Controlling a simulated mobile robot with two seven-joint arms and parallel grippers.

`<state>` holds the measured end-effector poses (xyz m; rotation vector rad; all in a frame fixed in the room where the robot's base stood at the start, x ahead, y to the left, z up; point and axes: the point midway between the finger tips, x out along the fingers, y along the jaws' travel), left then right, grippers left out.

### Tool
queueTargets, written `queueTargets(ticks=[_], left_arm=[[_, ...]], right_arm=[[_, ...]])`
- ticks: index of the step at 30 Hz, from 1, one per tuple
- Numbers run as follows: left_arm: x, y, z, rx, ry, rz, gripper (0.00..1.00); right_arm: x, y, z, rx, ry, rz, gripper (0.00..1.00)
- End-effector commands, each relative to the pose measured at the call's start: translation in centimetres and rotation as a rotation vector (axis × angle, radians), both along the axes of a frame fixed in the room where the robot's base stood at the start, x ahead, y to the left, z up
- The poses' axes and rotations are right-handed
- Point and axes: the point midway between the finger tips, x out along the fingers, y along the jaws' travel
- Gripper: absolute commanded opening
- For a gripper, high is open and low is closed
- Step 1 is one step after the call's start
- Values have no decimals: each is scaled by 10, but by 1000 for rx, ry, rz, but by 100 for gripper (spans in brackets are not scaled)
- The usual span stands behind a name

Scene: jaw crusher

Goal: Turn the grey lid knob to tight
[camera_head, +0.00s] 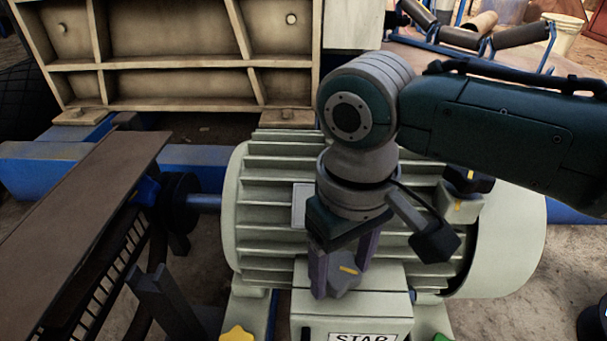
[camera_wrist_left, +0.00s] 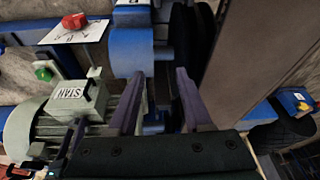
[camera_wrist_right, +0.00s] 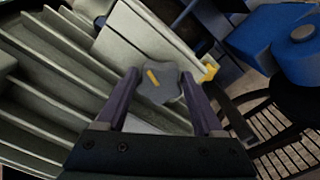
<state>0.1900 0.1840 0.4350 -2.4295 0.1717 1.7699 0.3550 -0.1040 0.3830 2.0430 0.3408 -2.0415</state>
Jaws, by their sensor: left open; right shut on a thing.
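The grey lid knob (camera_head: 345,281) is a lobed knob with a yellow stripe. It sits on top of the pale box on the motor. In the head view its stripe runs nearly crosswise, dipping slightly to the right. My right gripper (camera_head: 343,268) comes down from above, one finger on each side of the knob, and is shut on it. The right wrist view shows the knob (camera_wrist_right: 160,88) between the tips of the right gripper (camera_wrist_right: 160,76). My left gripper (camera_wrist_left: 160,76) is open and empty in its wrist view; it does not show in the head view.
The ribbed motor (camera_head: 265,215) surrounds the box. A dark knob with a yellow mark (camera_head: 468,181) stands at the motor's right. A yellow knob (camera_head: 237,334) is at the bottom edge. A brown guard (camera_head: 80,225) fills the left. A red knob (camera_wrist_left: 75,21) shows in the left wrist view.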

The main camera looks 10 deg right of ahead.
Motion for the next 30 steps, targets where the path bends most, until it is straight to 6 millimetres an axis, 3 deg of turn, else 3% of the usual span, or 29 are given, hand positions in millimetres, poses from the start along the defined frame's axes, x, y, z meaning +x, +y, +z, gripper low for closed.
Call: queueTargets(ticks=[8,14,30], left_arm=[[0,-1,4,-3,0,2,50],[0,-2,18,-10,-1,6,50],[0,-2,66,-8,-1,6,50]], right_arm=[[0,0,1,0,0,-17,13],[-1,1,3,-1,4,-95,13],[-2,5,3,-1,6,-565,13]])
